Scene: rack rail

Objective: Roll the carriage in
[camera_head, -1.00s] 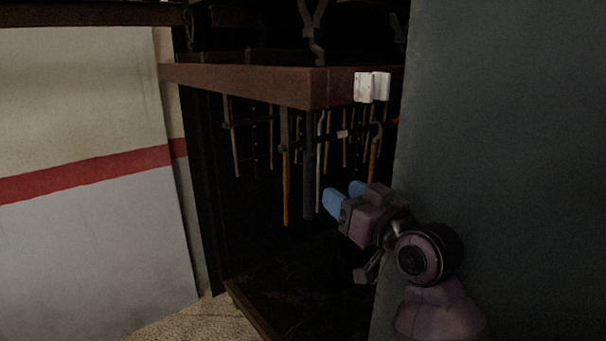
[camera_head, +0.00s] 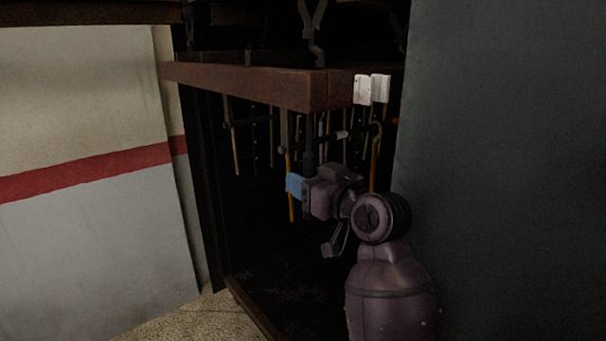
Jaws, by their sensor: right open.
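A reddish-brown beam (camera_head: 245,84) runs across the front of the dark rack, and a row of long-handled tools hangs below it. A dark bar (camera_head: 345,136) with hanging handles shows under the beam; I cannot tell for sure whether it is the carriage. One orange handle (camera_head: 291,208) hangs nearest my right gripper (camera_head: 294,185). The gripper's blue fingertips are in front of this handle and hide part of it; contact is unclear. The gripper is open, and its body hides other handles behind it. My left gripper is not in view.
A grey panel (camera_head: 510,150) closes off the right side. A pale wall with a red stripe (camera_head: 90,172) stands at the left. A white block (camera_head: 371,88) sits at the beam's end. The rack's low front edge (camera_head: 250,307) borders the speckled floor (camera_head: 200,322).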

